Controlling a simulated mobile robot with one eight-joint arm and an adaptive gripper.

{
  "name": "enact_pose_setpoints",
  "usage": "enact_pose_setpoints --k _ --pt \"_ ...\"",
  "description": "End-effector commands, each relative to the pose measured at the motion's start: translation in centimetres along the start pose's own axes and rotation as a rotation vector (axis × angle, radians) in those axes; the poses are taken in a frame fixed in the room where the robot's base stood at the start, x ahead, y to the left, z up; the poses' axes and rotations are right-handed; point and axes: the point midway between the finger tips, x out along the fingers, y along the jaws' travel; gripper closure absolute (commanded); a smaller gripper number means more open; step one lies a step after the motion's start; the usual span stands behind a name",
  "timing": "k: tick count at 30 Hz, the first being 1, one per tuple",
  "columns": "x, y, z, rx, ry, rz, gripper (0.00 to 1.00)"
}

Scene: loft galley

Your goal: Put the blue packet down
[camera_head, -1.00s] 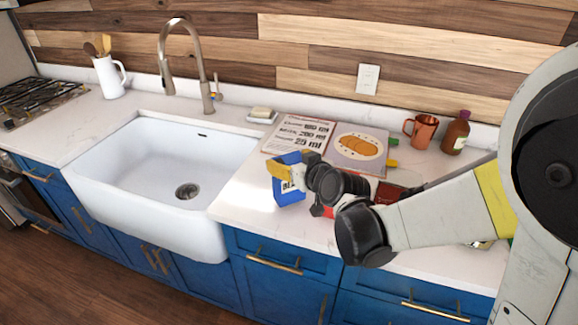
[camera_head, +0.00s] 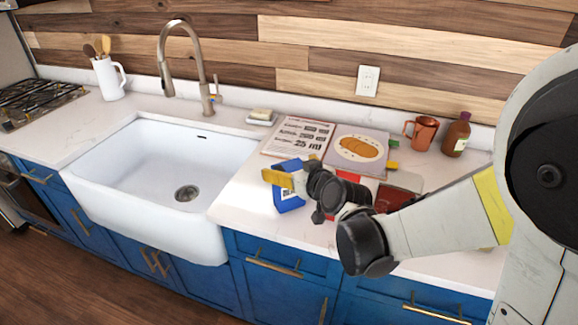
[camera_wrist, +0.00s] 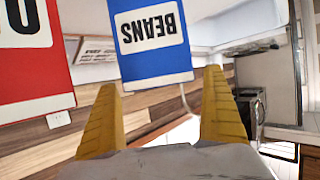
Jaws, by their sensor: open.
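The blue packet (camera_head: 289,200) has a white label and stands on the white counter just right of the sink. In the wrist view the packet (camera_wrist: 152,62) shows the word BEANS upside down, beyond and between the fingertips, with its top edge nearest them. My gripper (camera_head: 279,179) has yellow fingers and is at the packet's upper part in the head view. The fingers (camera_wrist: 165,92) are spread apart with no contact visible in the wrist view. My wrist hides part of the counter behind it.
A red packet (camera_wrist: 30,55) is close beside the blue one in the wrist view. A cookbook (camera_head: 357,148), a copper mug (camera_head: 421,131) and a brown bottle (camera_head: 456,135) are behind on the counter. The white sink (camera_head: 165,165) is to the left.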

Motion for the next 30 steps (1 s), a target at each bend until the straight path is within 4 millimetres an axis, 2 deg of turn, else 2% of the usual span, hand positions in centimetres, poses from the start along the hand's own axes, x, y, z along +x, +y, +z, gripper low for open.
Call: enact_pose_setpoints --k 6,12,19,23,26,30 --pt "-5.0 0.1 -0.2 0.000 0.000 0.002 0.02" --pt "-9.1 0.1 -0.2 0.001 0.000 0.002 0.02" --pt "-11.4 0.1 0.0 0.003 -0.011 0.003 0.02" --pt "-13.3 0.5 0.3 0.028 -0.081 0.014 0.02" --pt "-16.2 1.3 1.2 0.067 -0.182 0.047 0.02" --pt "-21.5 2.7 3.1 0.142 -0.342 0.134 0.02"
